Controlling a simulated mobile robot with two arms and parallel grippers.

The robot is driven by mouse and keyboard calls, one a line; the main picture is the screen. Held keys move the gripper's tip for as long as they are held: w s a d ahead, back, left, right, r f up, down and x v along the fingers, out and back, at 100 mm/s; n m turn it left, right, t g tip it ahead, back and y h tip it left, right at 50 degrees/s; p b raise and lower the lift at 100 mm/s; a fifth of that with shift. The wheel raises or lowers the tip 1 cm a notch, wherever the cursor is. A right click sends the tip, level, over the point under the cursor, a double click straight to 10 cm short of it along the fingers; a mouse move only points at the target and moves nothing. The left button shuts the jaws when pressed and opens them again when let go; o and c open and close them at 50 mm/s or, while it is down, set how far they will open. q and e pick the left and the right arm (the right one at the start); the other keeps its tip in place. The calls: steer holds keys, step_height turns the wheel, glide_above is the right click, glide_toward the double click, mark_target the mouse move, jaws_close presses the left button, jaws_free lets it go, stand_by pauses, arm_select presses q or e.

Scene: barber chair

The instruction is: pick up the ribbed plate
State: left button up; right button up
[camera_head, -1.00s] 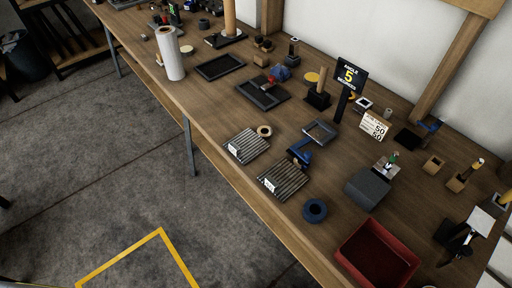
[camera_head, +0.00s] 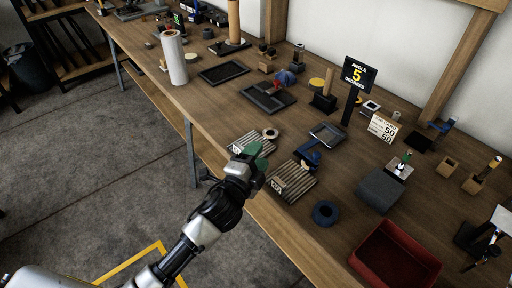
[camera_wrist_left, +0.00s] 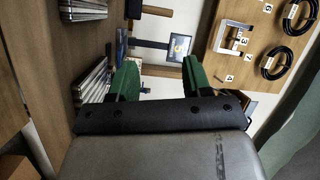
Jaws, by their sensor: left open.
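Two ribbed plates with white labels lie near the front edge of the workbench. The nearer ribbed plate (camera_head: 293,183) is mostly clear to see in the head view, with a blue tool at its back edge. The farther ribbed plate (camera_head: 246,141) is partly hidden behind my left gripper (camera_head: 254,158). In the left wrist view ribbed plates show edge-on at the left, one in the middle (camera_wrist_left: 92,80) and one at the top (camera_wrist_left: 84,9). My left gripper's green fingers (camera_wrist_left: 158,78) are apart with nothing between them. My right gripper is out of view.
A blue ring (camera_head: 325,213), a red bin (camera_head: 394,256) and a grey block (camera_head: 380,190) stand right of the plates. Black trays (camera_head: 267,96) and a sign (camera_head: 356,82) are farther back.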

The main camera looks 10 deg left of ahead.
arm_select(q)
steer(key=d+r+m+g+h, duration=0.4)
steer(key=d+m+g+h, duration=0.25)
steer(key=m, duration=0.75)
steer(key=d+r+m+g+h, duration=0.4)
steer(key=d+m+g+h, duration=0.25)
steer(key=m, duration=0.75)
step_height(320, 180, down, 4)
steer(key=a+f+m+g+y, duration=0.1)
steer(key=a+m+g+y, duration=0.35)
steer(key=m, duration=0.75)
steer(key=w+a+m+y, duration=0.1)
steer(key=w+a+y, duration=0.1)
steer(key=a+y, duration=0.2)
steer(key=w+a+r+m+y, duration=0.1)
steer(key=w+a+y, duration=0.1)
steer(key=a+y, duration=0.3)
steer(key=w+a+r+m+y+b, duration=0.1)
steer(key=w+a+y, duration=0.1)
steer(key=a+y, duration=0.2)
steer(key=shift+w+a+r+y, duration=0.1)
steer(key=shift+a+y, duration=0.15)
steer(key=shift+a, duration=0.5)
glide_above(240, 147)
step_height(240, 147, down, 5)
steer(key=shift+d+r, duration=0.15)
steer(key=shift+r, duration=0.05)
steer(key=shift+f+p, duration=0.65)
steer(key=shift+f, duration=2.05)
jaws_close()
